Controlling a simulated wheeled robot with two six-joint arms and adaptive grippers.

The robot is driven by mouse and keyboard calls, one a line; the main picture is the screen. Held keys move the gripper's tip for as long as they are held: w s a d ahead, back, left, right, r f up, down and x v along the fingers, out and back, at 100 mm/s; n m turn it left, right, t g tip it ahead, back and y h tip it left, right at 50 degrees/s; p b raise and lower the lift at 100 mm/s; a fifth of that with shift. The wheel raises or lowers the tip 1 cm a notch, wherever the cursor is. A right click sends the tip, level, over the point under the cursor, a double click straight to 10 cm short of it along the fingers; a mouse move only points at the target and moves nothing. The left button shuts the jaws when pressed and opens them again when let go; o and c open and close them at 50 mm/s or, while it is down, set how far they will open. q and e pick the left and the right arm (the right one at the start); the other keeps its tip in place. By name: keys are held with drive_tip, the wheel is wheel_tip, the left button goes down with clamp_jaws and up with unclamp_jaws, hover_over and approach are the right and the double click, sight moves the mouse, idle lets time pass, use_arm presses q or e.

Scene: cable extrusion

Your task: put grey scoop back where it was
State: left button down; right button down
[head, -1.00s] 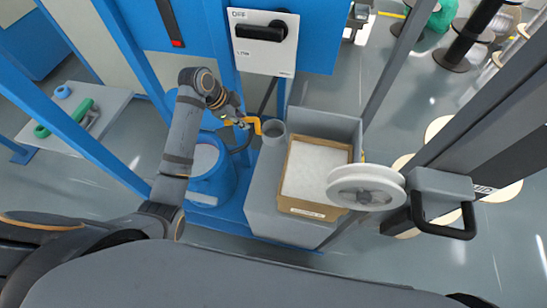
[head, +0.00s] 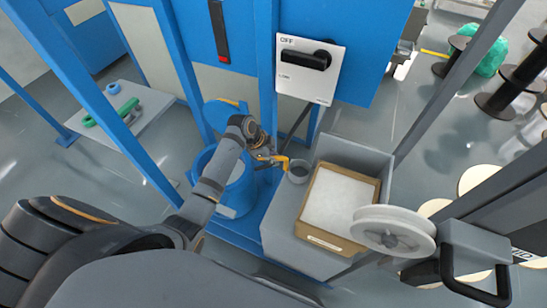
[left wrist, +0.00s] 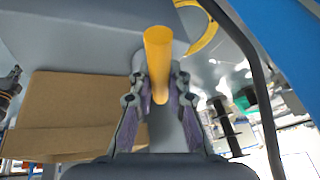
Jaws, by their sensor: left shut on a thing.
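The grey scoop (head: 299,173) shows in the head view as a round grey cup with a yellow handle (head: 283,162). It is at the left back corner of the grey hopper, beside the open box. My left gripper (head: 268,157) is shut on the yellow handle, to the left of the cup. In the left wrist view the yellow handle (left wrist: 158,50) stands between the two fingers of my left gripper (left wrist: 160,85). I cannot tell whether the cup touches the hopper. My right gripper is in neither view.
A cardboard-rimmed box of white material (head: 340,200) sits in the grey hopper (head: 285,222). A blue barrel (head: 240,185) stands left of it. A white spool (head: 394,232) is at the right front. A blue cabinet with a switch panel (head: 309,68) rises behind.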

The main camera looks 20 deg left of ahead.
use_arm(q)
drive_tip(key=c, duration=1.3)
unclamp_jaws()
drive_tip(key=shift+f, duration=0.1)
drive_tip(key=shift+a+r, duration=0.1)
drive_tip(key=shift+r, duration=0.2)
drive_tip(key=v, duration=1.1)
drive_tip(key=shift+s+r+p, duration=0.15)
drive_tip(key=shift+r+p, duration=0.1)
drive_tip(key=shift+p, duration=0.1)
drive_tip(key=shift+a, duration=0.1)
